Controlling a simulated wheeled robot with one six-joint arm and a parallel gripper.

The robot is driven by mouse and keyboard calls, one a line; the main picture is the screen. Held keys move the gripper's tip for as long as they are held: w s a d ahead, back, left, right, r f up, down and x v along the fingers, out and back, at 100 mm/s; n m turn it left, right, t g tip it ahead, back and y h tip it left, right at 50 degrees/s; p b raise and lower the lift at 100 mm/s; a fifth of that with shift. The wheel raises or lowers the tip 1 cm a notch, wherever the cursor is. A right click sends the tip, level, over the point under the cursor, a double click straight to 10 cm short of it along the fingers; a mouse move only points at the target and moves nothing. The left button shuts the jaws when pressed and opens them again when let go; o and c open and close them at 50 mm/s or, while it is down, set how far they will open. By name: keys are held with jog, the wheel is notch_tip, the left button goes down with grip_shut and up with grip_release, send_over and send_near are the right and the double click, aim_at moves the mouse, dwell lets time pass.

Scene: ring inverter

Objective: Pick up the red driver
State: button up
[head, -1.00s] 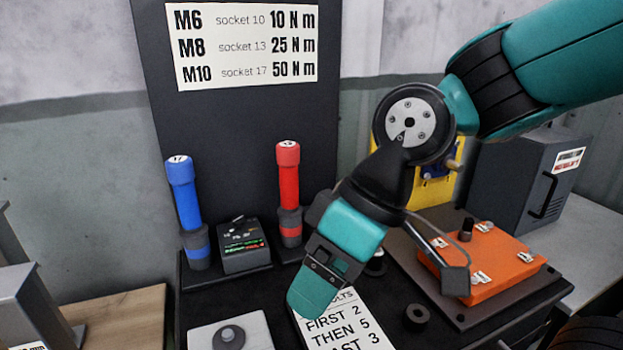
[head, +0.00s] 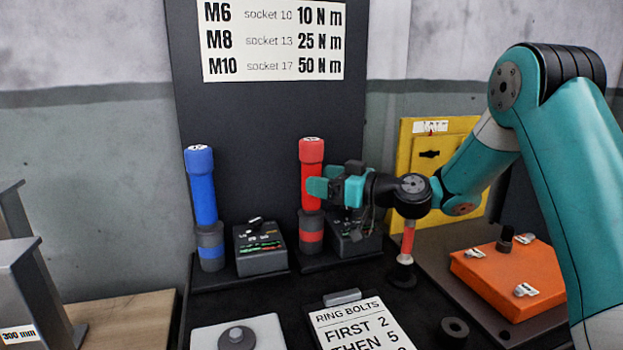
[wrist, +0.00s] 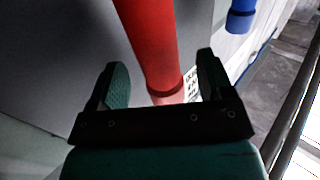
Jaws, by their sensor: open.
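The red driver (head: 312,160) stands upright in its dark holder on the black bench, in front of the dark panel. Its lower part is grey with a red band. My gripper (head: 318,188) is level with the driver's red shaft, reaching in from the right. In the wrist view the red driver (wrist: 152,45) runs down between the two open teal fingers of my gripper (wrist: 160,85), with a gap on each side. I cannot tell whether either finger touches it.
A blue driver (head: 201,185) stands to the left, with a small grey box (head: 261,250) between the two drivers. A red-and-white upright tool (head: 407,243) stands below my wrist. An orange box (head: 510,278) lies at right. A ring-bolts card (head: 358,330) lies in front.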

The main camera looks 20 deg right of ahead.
jog(key=x, duration=0.3)
jog(key=shift+w+a+p, duration=0.1)
jog(key=shift+w+p, duration=0.15)
jog(key=shift+p, duration=0.15)
jog(key=shift+c, duration=0.5)
jog(key=c, duration=1.1)
jog(key=shift+o, duration=0.2)
jog(key=shift+r, duration=0.2)
